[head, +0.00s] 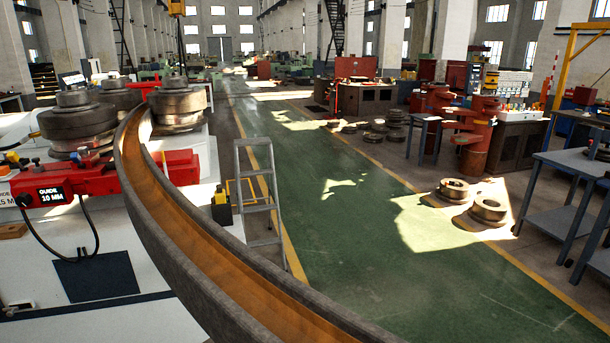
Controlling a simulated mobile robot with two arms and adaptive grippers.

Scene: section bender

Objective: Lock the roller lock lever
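The section bender (190,255) fills the left side of the head view. Several heavy steel rollers stand on it, one at the left (75,125) and one at the right (178,108). A curved steel channel section (170,205) passes between them and sweeps down to the bottom centre. A red guide unit (110,178) with a label reading "GUIDE 10 MM" sits in front of the left roller. I cannot make out which part is the roller lock lever; a small red part (145,86) shows behind the section. Neither of my grippers is in view.
A grey stepladder (258,195) stands beside the machine. A green walkway (350,210) with yellow edges runs clear into the hall. Steel rings (488,209) lie on the floor at right, near a workbench (575,165). A black cable (60,250) hangs from the guide unit.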

